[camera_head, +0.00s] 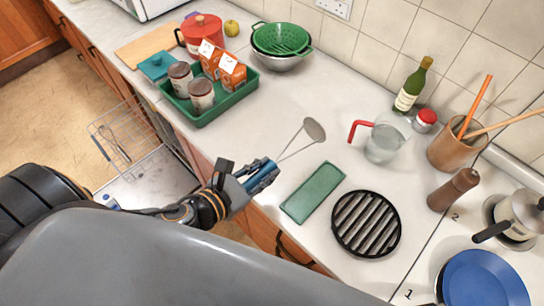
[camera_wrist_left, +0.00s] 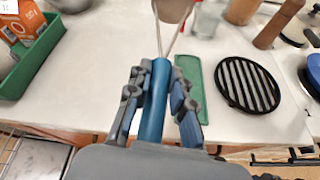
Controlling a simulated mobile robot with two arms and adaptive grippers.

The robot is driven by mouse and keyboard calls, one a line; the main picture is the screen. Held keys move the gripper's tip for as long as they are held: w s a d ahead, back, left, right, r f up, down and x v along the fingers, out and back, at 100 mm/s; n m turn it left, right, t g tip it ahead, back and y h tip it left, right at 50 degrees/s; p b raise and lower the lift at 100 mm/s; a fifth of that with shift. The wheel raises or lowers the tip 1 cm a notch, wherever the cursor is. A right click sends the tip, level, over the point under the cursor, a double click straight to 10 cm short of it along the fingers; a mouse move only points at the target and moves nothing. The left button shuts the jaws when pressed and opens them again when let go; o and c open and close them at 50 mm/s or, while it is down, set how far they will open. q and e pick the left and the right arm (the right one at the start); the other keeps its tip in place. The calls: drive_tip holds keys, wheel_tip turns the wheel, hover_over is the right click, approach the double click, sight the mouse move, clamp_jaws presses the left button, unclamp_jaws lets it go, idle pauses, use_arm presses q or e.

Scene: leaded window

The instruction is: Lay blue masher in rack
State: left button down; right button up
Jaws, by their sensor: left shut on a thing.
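My left gripper (camera_head: 262,178) is shut on the blue handle of the blue masher (camera_head: 314,130). The masher's two thin metal prongs and grey oval head reach out over the counter, away from me. In the left wrist view the blue handle (camera_wrist_left: 155,100) stands between both fingers of my left gripper (camera_wrist_left: 158,98). A wire rack (camera_head: 124,139) shows at the left in the head view, below counter height at the open cabinet front, with a metal utensil in it. My right gripper is not in view.
A green tray (camera_head: 212,114) with jars and cartons stands on the counter left of the masher. A green flat mat (camera_head: 313,192) and a black round trivet (camera_head: 366,224) lie to the right. A glass jug (camera_head: 382,143) stands behind.

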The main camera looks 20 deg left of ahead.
use_arm(q)
drive_tip(key=shift+s+r, duration=0.2)
drive_tip(key=shift+s, duration=0.15)
drive_tip(key=w+a+r+n+y+b, duration=0.1)
drive_tip(key=w+a+n+y+b, duration=0.2)
drive_tip(key=w+b, duration=0.4)
drive_tip(key=w+y, duration=0.1)
drive_tip(key=w, duration=0.3)
drive_tip(key=shift+n+t+b, duration=0.3)
drive_tip(key=shift+b, duration=0.1)
drive_tip(key=shift+w, duration=0.1)
